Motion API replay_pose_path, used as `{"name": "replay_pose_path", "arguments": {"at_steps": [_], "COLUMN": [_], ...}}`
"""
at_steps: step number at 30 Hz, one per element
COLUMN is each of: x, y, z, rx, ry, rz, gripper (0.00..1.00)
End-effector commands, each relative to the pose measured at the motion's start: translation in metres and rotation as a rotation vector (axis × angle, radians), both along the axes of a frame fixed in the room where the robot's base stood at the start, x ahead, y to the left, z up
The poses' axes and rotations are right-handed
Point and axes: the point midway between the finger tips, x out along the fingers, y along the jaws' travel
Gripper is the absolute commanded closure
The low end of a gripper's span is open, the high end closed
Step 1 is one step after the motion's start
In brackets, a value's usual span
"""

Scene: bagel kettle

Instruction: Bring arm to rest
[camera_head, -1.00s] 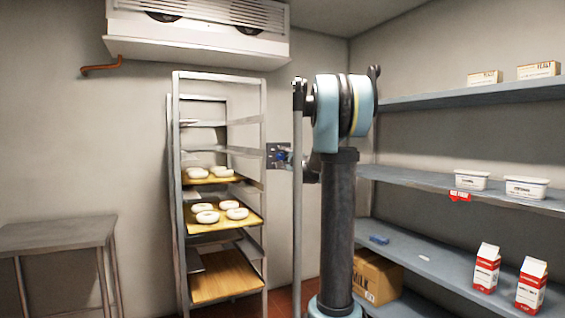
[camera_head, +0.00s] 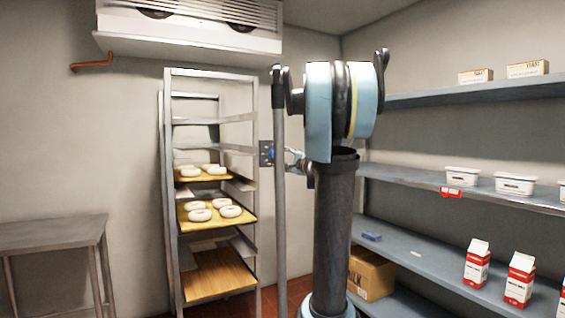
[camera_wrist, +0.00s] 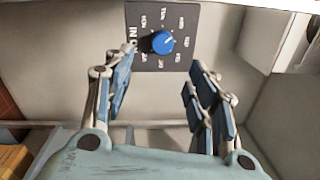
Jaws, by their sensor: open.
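My gripper (camera_wrist: 158,85) is open and empty in the wrist view, its two fingers spread apart. A blue knob (camera_wrist: 163,42) on a dark dial plate (camera_wrist: 183,20) on the wall shows beyond the fingertips, and nothing is between the fingers. In the head view the dial plate (camera_head: 266,153) is on the back wall right of the rack. My gripper (camera_head: 292,160) is partly hidden there behind my own arm, beside the plate. The wrist view shows the knob clear of both fingers.
A tall metal rack (camera_head: 260,240) holds trays of bagels (camera_head: 199,214) left of my arm. Wall shelves (camera_head: 430,268) on the right carry cartons (camera_head: 477,264), tubs (camera_head: 462,176) and a cardboard box (camera_head: 371,275). A metal table (camera_head: 50,232) stands at far left.

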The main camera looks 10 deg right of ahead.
Motion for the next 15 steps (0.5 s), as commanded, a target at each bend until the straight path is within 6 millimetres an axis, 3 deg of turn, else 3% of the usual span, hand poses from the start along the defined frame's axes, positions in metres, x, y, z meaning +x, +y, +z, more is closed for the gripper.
{"name": "replay_pose_path", "arguments": {"at_steps": [15], "x": [-0.0093], "y": [-0.0018], "z": [-0.0011], "rx": [-0.003], "ry": [0.001], "rz": [0.002], "gripper": [0.48]}}
